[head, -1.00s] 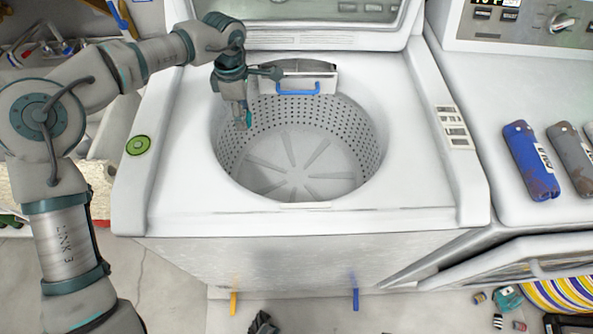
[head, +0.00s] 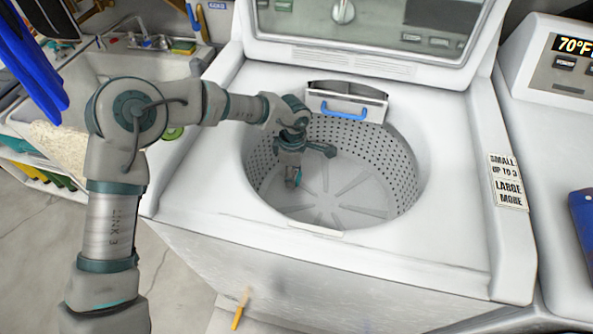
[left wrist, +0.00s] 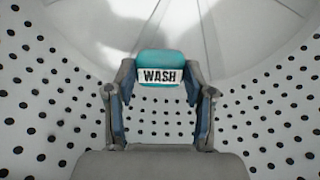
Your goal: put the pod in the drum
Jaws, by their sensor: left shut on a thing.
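The pod (left wrist: 160,68) is a small teal piece with a white label reading WASH. My left gripper (head: 293,182) is shut on it, and the pod sits between the two fingers in the left wrist view. In the head view only a small teal spot of the pod (head: 297,178) shows at the fingertips. The drum (head: 350,160) is a round tub with a perforated wall and a ribbed floor, in the open top of the white washer. My left gripper is inside the drum's opening, over its left part. My right gripper is not in view.
A drawer with a blue handle (head: 344,110) is at the drum's back rim. The open lid (head: 370,30) stands behind. A sink (head: 130,75) is at the left, and a second machine (head: 560,130) is at the right.

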